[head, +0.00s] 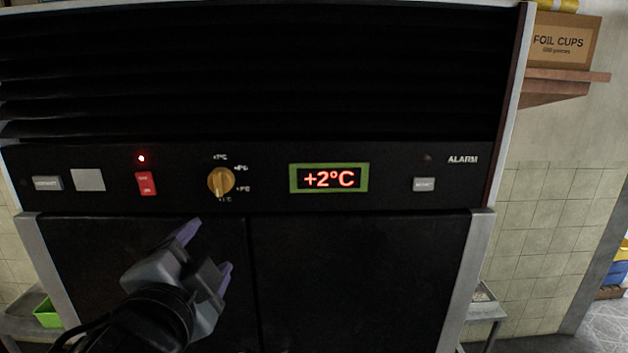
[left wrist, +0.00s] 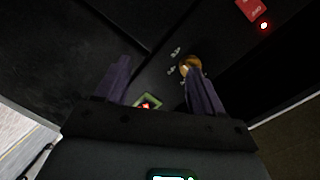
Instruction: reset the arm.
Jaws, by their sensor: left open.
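My left gripper (head: 205,250) is in front of the dark doors of a tall cabinet, just below its control panel. Its two purple fingers are apart with nothing between them. In the left wrist view the open fingers of my left gripper (left wrist: 160,88) point toward the panel. The yellow knob (head: 221,181) is above the gripper in the head view, apart from it. In the left wrist view the knob (left wrist: 189,65) shows close behind the right finger's tip. My right gripper is not in view.
The panel has a red switch (head: 146,183) with a lit red light above it, and a display (head: 329,178) reading +2°C. A box of foil cups (head: 563,40) sits on a shelf at the right. A green container (head: 47,313) is at the lower left.

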